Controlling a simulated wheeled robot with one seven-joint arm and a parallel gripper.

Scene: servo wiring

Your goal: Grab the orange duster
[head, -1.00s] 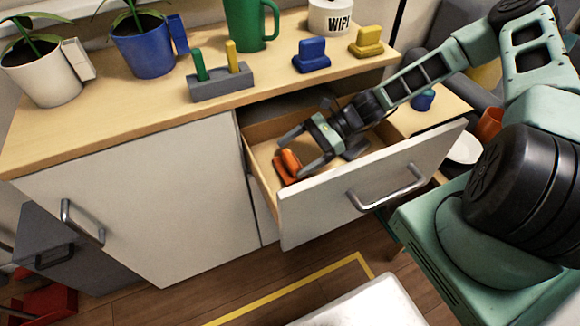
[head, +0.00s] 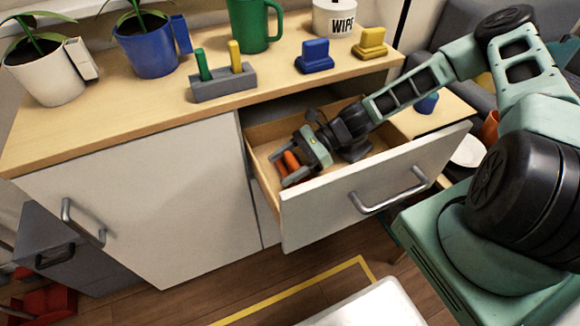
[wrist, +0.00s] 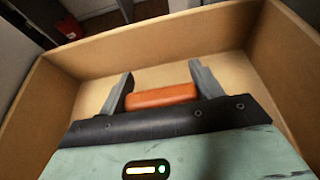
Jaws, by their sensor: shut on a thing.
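The orange duster (head: 291,160) lies in the left part of the open drawer (head: 262,135). My gripper (head: 284,172) is down inside the drawer with its fingers on either side of the duster, shut on it. In the wrist view the orange duster (wrist: 162,96) sits between the two grey fingers of my gripper (wrist: 160,92), close to the palm. The lower part of the duster is hidden by the gripper body in the wrist view.
The drawer front with its handle (head: 390,190) stands out from the cabinet. On the counter (head: 120,110) above are a grey holder (head: 222,85), a blue block (head: 314,58), a yellow block (head: 370,44), a green mug (head: 250,25) and potted plants. Drawer walls (wrist: 190,40) surround the gripper.

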